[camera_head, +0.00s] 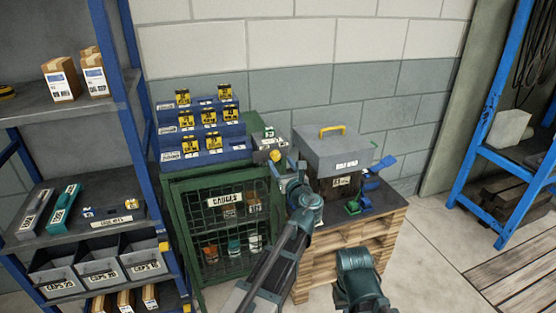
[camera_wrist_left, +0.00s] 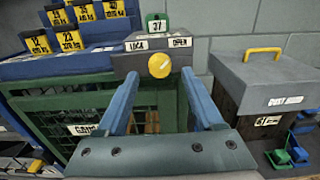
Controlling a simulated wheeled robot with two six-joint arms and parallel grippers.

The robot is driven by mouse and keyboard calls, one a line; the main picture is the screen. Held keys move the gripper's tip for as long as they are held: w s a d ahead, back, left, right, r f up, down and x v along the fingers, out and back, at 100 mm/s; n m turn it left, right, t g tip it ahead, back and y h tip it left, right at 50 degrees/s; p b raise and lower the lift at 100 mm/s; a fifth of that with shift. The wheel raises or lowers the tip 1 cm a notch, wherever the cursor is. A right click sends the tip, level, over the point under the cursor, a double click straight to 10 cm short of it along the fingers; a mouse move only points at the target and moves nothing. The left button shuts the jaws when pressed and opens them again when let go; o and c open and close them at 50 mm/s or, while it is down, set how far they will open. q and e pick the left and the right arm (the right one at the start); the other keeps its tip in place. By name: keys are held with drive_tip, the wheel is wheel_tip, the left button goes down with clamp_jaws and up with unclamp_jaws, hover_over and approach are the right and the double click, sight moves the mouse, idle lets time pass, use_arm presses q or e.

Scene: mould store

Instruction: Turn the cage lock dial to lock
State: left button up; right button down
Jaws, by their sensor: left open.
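The cage lock dial (camera_wrist_left: 159,65) is a round yellow knob on the front of a grey lock box (camera_wrist_left: 128,62) at the top of the green wire cage (camera_head: 174,225). The box has a LOCK label at left and an OPEN label at right. The dial also shows in the head view (camera_head: 275,155). My left gripper (camera_wrist_left: 159,78) is open and points at the dial. Its two blue fingers stand left and right of the dial, with gaps on both sides. How far the tips are from the box is hard to tell.
A stepped blue rack (camera_head: 205,155) with yellow tags stands on the cage. To the right, a grey-lidded box (camera_head: 333,153) with a yellow handle stands on a pallet stack (camera_head: 385,235), beside blue and green small tools. A blue shelf (camera_head: 110,60) stands at left.

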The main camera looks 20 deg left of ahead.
sight(277, 157)
use_arm(q)
drive_tip(key=shift+x, duration=1.85)
drive_tip(key=shift+s, duration=0.1)
clamp_jaws()
